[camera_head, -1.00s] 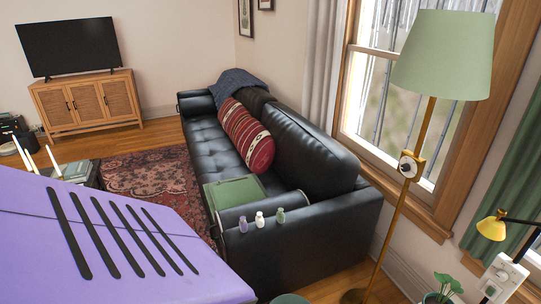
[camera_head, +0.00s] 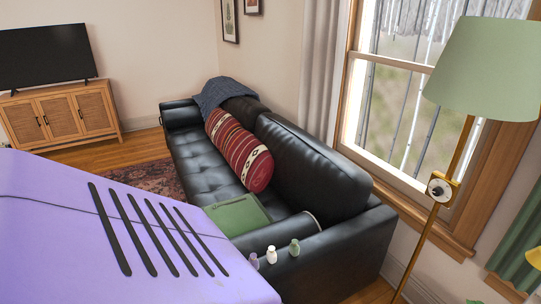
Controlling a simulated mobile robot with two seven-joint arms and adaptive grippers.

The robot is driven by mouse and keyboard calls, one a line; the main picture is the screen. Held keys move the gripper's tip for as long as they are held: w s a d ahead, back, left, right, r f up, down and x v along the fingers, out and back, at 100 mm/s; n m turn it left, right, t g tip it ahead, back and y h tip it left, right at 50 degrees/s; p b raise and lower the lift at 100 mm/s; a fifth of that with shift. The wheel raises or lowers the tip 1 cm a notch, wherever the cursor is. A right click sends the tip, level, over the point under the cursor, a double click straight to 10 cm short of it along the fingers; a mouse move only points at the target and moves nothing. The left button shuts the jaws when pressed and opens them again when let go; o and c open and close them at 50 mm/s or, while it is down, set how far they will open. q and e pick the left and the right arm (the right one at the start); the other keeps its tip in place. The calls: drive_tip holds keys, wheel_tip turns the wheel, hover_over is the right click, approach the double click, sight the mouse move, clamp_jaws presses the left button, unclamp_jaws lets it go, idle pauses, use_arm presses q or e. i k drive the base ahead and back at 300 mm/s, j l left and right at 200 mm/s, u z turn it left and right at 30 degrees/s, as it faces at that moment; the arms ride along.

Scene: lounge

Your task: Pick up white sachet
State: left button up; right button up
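The white sachet (camera_head: 271,255) looks like a small white bottle-shaped item in the head view. It stands upright on the near arm of the black leather sofa (camera_head: 340,258). It is in the middle of a short row, between a small purple item (camera_head: 254,262) on its left and a small green item (camera_head: 294,247) on its right. The purple item is partly covered at the lower left. Neither of my grippers is in view, and nothing touches the white sachet.
A green folded item (camera_head: 237,214) and a red striped bolster (camera_head: 238,148) lie on the sofa seat. A floor lamp (camera_head: 485,70) stands at the right by the window (camera_head: 405,90). A wooden cabinet (camera_head: 62,117) with a TV stands at the far left.

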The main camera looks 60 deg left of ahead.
sight(272, 256)
drive_tip(key=j, duration=0.65)
drive_tip(key=k+j, duration=0.1)
drive_tip(key=j, duration=0.55)
drive_tip(key=j+z, duration=0.1)
drive_tip(key=j, duration=0.55)
drive_tip(key=k+j, duration=0.15)
drive_tip(key=j, duration=0.5)
